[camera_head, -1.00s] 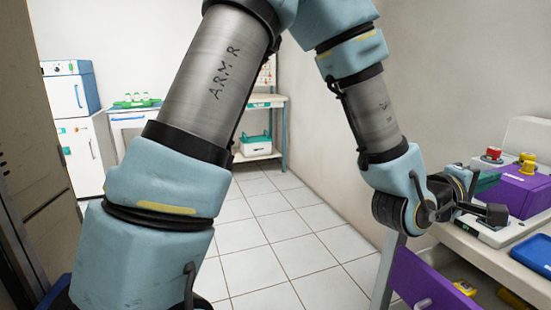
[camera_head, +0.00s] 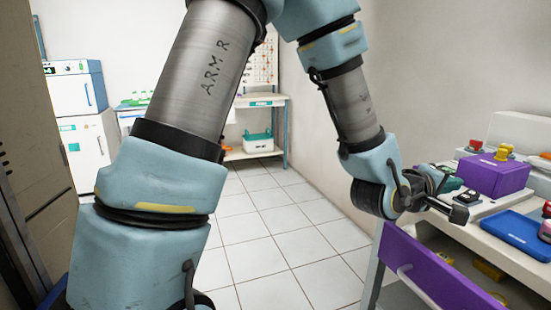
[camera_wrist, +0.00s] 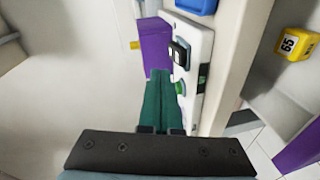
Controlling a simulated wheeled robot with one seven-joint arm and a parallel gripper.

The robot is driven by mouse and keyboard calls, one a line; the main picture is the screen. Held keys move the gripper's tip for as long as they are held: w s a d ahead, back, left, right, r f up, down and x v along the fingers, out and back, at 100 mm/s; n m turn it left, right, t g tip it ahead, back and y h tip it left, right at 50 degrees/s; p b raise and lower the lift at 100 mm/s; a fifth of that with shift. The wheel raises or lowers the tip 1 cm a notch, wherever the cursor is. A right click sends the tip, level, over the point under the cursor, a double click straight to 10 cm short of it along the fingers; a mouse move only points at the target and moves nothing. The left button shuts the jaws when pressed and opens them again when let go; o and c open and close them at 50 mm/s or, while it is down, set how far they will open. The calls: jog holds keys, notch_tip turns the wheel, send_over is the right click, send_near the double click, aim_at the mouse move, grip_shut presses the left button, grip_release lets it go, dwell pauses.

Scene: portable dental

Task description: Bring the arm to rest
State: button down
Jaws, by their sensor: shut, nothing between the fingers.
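My arm rises from the lower left of the head view, bends over the top and comes down on the right. My gripper (camera_head: 458,210) hangs at the edge of the white workbench (camera_head: 475,238), near the purple box on it. In the wrist view my gripper (camera_wrist: 159,118) has its two dark green fingers together, with nothing visible between them. The fingers point along the bench edge, towards the purple box (camera_wrist: 154,45) and beside a white panel (camera_wrist: 203,50) with a dark switch and a green button. I cannot tell whether they touch anything.
An open purple drawer (camera_head: 428,268) juts out below my gripper. A blue tray (camera_head: 518,236) and a purple box (camera_head: 493,175) with colored knobs are on the bench. A yellow block (camera_wrist: 296,43) shows in the wrist view. Tiled floor (camera_head: 270,230) is clear towards the back shelf (camera_head: 262,102).

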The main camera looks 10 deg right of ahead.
jog(key=w+a+f+m+t+y, duration=0.1)
jog(key=w+a+f+y, duration=0.3)
jog(key=w+a, duration=0.4)
jog(key=w+a+f+m+g+y, duration=0.1)
jog(key=w+a+f+y, duration=0.15)
jog(key=a, duration=0.65)
jog(key=w+a+f+y, duration=0.1)
jog(key=a+f+y, duration=0.15)
jog(key=a, duration=0.65)
jog(key=w+a+f+m+g+y, duration=0.1)
jog(key=a+y, duration=0.2)
jog(key=a, duration=0.5)
jog(key=s+a+g+y, duration=0.1)
jog(key=s+a+g, duration=0.15)
jog(key=a, duration=0.45)
jog(key=s+a+g+y, duration=0.1)
jog(key=s+a+y, duration=0.1)
jog(key=s+a, duration=0.3)
notch_tip(320, 180, up, 15)
jog(key=a+p, duration=0.1)
jog(key=p, duration=1.4)
jog(key=shift+w+a, duration=0.2)
jog(key=shift+a, duration=0.05)
jog(key=shift+f, duration=0.15)
